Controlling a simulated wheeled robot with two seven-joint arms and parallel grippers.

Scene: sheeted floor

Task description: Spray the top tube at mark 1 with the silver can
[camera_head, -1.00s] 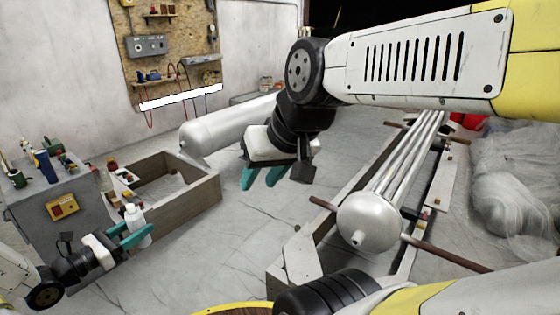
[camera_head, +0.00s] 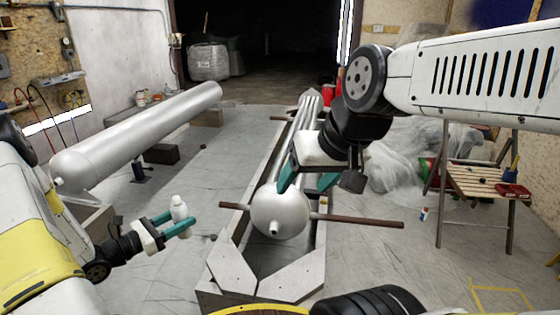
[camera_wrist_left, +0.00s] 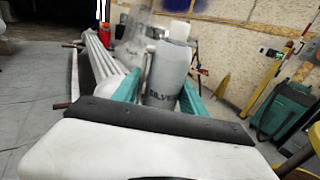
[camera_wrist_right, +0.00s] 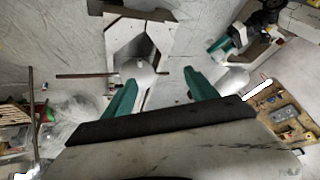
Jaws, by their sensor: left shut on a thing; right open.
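The silver can (camera_head: 180,209) is upright in my left gripper (camera_head: 178,223), left of the frame. The left wrist view shows the can (camera_wrist_left: 167,75) with "SILVER" lettering between the teal fingers. Thin silver tubes (camera_head: 307,112) run lengthwise along the low frame, behind a rounded silver tank end (camera_head: 280,212). They also show in the left wrist view (camera_wrist_left: 98,55). I cannot make out mark 1. My right gripper (camera_head: 305,186) is open and empty, hanging in front of the tubes in the head view and partly hiding them.
A pale wooden frame (camera_head: 232,268) surrounds the tubes, with a brown rod (camera_head: 358,221) sticking out right. A large silver cylinder (camera_head: 140,132) lies at left. Plastic sheeting (camera_head: 395,165) and a wooden stand (camera_head: 478,182) are at right.

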